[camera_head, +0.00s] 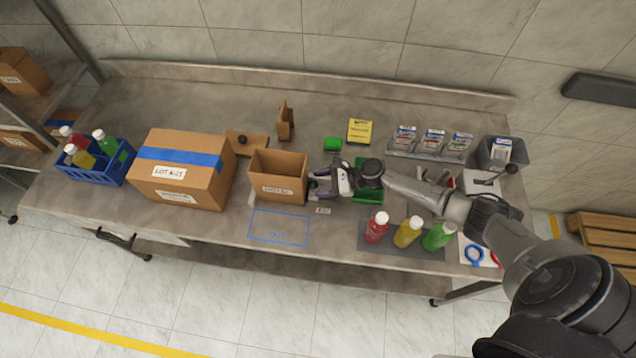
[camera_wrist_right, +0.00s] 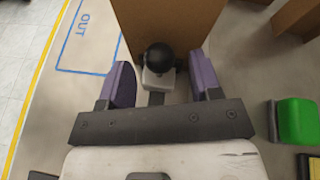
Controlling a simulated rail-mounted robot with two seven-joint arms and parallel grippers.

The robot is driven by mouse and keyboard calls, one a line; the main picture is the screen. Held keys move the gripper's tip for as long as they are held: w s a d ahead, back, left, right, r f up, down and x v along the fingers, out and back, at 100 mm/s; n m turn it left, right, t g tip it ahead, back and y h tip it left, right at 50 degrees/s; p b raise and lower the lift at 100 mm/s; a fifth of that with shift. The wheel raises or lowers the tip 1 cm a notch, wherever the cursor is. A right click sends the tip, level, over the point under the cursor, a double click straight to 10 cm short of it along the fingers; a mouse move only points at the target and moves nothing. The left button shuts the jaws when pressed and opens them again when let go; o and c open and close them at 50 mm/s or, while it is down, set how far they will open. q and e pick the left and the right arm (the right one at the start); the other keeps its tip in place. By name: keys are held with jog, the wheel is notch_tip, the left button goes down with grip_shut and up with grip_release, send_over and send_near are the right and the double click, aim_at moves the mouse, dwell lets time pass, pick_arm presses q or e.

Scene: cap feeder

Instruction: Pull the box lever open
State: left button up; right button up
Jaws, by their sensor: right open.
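The small open-topped cardboard box (camera_head: 279,188) stands near the middle of the bench; its side wall (camera_wrist_right: 172,18) fills the top of the wrist view. The lever, with a round black knob (camera_wrist_right: 159,57) on a pale block, is at the foot of that wall in the wrist view. My right gripper (camera_head: 316,184) is at the box's right side. Its purple-padded fingers are open, one on each side of the knob, with gaps showing on both sides (camera_wrist_right: 161,82). The lever cannot be made out in the head view. My left gripper is not in view.
A large taped carton (camera_head: 183,170) and a blue bottle crate (camera_head: 95,170) stand to the left. A blue OUT outline (camera_head: 280,228) is marked before the box. Red, yellow and green bottles (camera_head: 407,232) stand in front of my right arm. A green block (camera_head: 332,144) lies behind the gripper.

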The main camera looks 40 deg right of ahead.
jog(key=shift+w+a+f, duration=0.2)
jog(key=shift+w+a, duration=0.2)
jog(key=shift+a, duration=0.05)
grip_shut()
dwell(0.4)
